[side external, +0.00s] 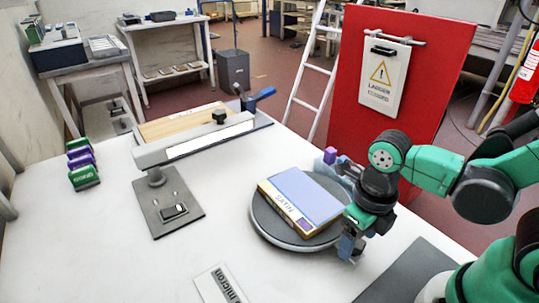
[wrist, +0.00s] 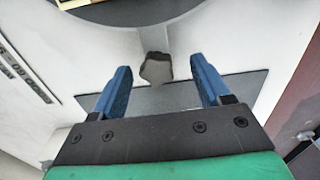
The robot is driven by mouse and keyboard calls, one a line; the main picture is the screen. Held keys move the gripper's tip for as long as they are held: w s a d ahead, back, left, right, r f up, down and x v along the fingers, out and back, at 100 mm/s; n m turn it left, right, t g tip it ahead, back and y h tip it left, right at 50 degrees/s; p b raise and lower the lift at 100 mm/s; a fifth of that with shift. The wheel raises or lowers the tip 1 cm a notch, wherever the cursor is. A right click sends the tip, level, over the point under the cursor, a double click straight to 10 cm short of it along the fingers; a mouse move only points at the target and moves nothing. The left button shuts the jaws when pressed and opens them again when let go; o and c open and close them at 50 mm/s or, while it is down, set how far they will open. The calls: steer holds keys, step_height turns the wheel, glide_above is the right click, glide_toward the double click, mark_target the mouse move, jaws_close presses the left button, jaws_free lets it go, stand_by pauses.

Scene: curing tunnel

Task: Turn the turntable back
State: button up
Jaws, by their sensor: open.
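The turntable (side external: 262,219) is a dark grey disc on the white table in the side view. A flat box with a pale blue top, marked SATIN (side external: 307,195), lies on it at an angle. The turntable's edge also shows at the top of the wrist view (wrist: 130,12). A grey knob (wrist: 156,69) sticks out from its rim toward me. My gripper (side external: 350,246) is at the turntable's right side, pointing down. In the wrist view its blue fingers are apart, with the knob appearing between their tips and no visible contact. The knob is hidden in the side view.
A clamp-like stand with a long bar (side external: 195,143) is left of the turntable. Green and purple stamps (side external: 82,165) stand far left. A micron plate (side external: 219,285) lies at the front, a dark mat (side external: 405,270) at the right. A red panel (side external: 440,60) rises behind my arm.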

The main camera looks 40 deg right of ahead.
steer(key=shift+r, duration=0.1)
steer(key=shift+r, duration=2.7)
steer(key=m, duration=0.2)
steer(key=w+m+t, duration=0.1)
steer(key=m, duration=0.1)
steer(key=shift+d+r+m, duration=0.1)
steer(key=shift+d+m, duration=0.05)
steer(key=shift+m, duration=0.15)
steer(key=w+r+m+t, duration=0.1)
steer(key=m, duration=0.7)
steer(key=w+d+r+m+t, duration=0.1)
steer(key=w+m+t, duration=0.1)
steer(key=m, duration=0.6)
steer(key=w+d+m+t, duration=0.1)
steer(key=w+m, duration=0.1)
steer(key=m, duration=0.6)
steer(key=shift+w+d+r+t, duration=0.2)
steer(key=shift+d+r+t, duration=0.05)
steer(key=shift+r+t, duration=0.15)
steer(key=m, duration=0.2)
steer(key=w+m+t, duration=0.1)
steer(key=m, duration=0.2)
steer(key=d+r+m, duration=0.1)
steer(key=m, duration=0.1)
steer(key=shift+w+r+m, duration=0.1)
steer(key=shift+w+m, duration=0.05)
steer(key=shift+m, duration=0.15)
